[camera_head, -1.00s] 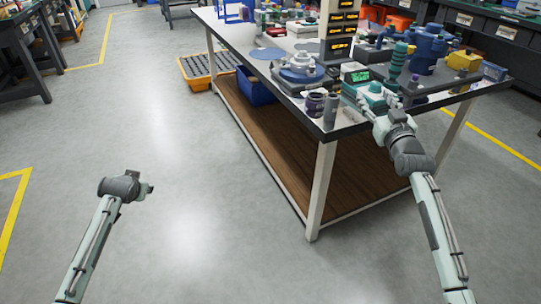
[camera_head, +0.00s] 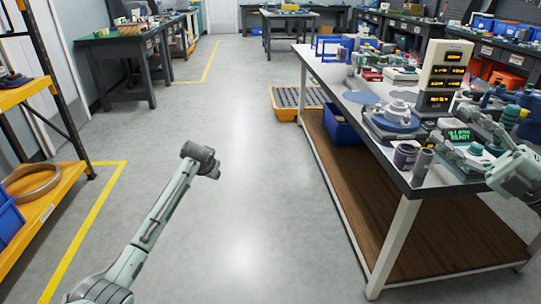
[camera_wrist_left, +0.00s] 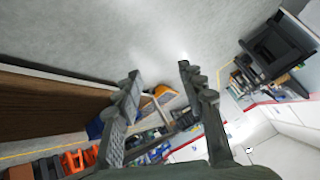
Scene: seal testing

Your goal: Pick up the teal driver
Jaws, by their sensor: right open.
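A teal upright piece (camera_head: 512,114) stands at the right end of the workbench (camera_head: 425,188); at this size I cannot tell for certain that it is the teal driver. Small teal knobs (camera_head: 475,149) show lower down, beside my right gripper (camera_head: 462,134). That gripper is open over the bench's right end, its fingers spread around my view of a small green-lit display. Its arm hides part of the bench top. My left gripper (camera_head: 207,163) hangs over bare floor, left of the bench. In the left wrist view its fingers (camera_wrist_left: 160,75) are apart with nothing between them.
A grey cup (camera_head: 423,161) and a dark purple cup (camera_head: 404,157) stand near the bench's front edge. A tower with amber displays (camera_head: 444,75) rises behind them. A yellow shelf (camera_head: 45,207) is at the left. The floor between is clear.

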